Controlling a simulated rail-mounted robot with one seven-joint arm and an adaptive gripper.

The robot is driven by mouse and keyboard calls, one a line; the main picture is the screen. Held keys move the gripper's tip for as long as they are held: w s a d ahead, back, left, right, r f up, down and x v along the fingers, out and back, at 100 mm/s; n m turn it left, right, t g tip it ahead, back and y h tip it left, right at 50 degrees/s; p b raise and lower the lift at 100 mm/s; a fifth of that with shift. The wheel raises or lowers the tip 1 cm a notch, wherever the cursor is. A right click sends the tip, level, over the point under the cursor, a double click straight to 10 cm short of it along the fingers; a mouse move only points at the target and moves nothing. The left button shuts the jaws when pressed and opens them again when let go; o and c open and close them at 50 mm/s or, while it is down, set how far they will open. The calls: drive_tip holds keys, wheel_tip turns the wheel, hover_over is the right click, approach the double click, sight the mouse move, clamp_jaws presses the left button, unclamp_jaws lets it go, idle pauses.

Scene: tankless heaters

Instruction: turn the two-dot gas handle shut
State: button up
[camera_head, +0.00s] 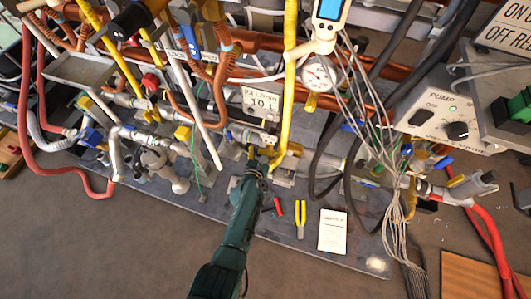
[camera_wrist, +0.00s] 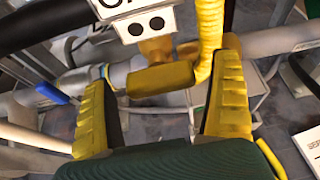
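A yellow handle (camera_wrist: 160,79) sits crosswise on a brass stem in the wrist view. Just above it is a white tag (camera_wrist: 148,24) with two black dots, its upper part cut off by the picture edge. My gripper (camera_wrist: 163,88) is open, with one yellow finger on each side of the handle. A gap shows between the handle and each finger; I cannot tell how deep the handle is between them. In the head view my gripper (camera_head: 260,160) is at the pipework near the middle, and the handle is hard to make out there.
A yellow hose (camera_wrist: 210,35) rises close behind the handle's right end. A blue lever (camera_wrist: 52,93) is at the left. In the head view, yellow-handled pliers (camera_head: 300,221) and a white paper (camera_head: 332,231) lie on the board. Grey cables (camera_head: 385,150) hang to the right.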

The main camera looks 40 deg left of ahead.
idle(0.3)
drive_tip(key=v, duration=0.7)
drive_tip(key=shift+s, duration=0.15)
drive_tip(key=shift+d+r, duration=0.1)
idle(0.5)
